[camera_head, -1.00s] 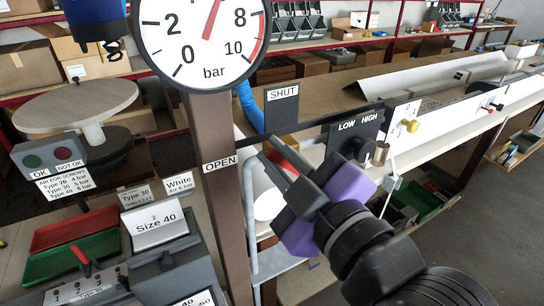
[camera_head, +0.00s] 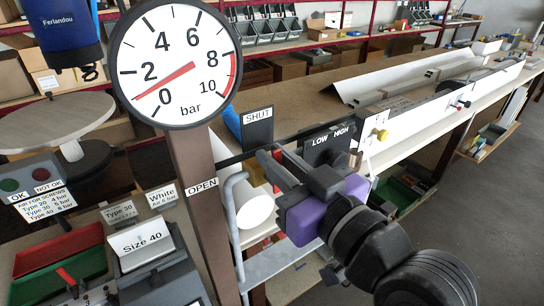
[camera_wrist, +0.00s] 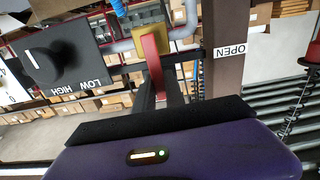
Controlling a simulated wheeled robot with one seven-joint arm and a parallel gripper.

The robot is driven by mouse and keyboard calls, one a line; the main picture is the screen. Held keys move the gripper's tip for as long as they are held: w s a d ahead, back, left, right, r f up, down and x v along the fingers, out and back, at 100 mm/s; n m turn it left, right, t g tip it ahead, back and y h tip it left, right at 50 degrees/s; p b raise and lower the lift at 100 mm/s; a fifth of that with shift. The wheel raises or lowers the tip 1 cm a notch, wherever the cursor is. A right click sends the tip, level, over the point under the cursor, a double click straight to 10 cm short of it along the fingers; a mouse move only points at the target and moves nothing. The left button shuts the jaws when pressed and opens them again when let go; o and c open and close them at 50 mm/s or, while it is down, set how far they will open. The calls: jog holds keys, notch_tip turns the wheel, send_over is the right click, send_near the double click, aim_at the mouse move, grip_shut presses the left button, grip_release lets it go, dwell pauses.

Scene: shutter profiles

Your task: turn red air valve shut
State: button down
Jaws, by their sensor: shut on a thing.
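The red valve lever (camera_wrist: 152,65) shows in the wrist view, rising from between my dark fingers toward a yellow valve body (camera_wrist: 124,34). My gripper (camera_head: 272,163) is shut on the lever. In the head view the fingers and purple gripper body hide most of the lever; it lies near the SHUT sign (camera_head: 257,129). The OPEN sign (camera_head: 201,187) is on the brown post, to the left of and below my fingers. The round gauge (camera_head: 205,50) has its red needle between 0 and 2 bar.
The LOW/HIGH knob panel (camera_head: 318,148) stands just right of my fingers, close to them. The brown post (camera_head: 195,150) and a grey pipe (camera_head: 233,215) stand to the left. A white roll (camera_head: 254,208) lies below. The workbench runs off to the right.

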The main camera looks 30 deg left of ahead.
jog(key=shift+w+f+m, duration=0.15)
jog(key=shift+m, duration=0.15)
jog(key=c, duration=1.4)
grip_release()
jog(key=shift+d, duration=0.1)
jog(key=b+v, duration=0.2)
jog(key=v, duration=0.5)
jog(key=shift+d, duration=0.35)
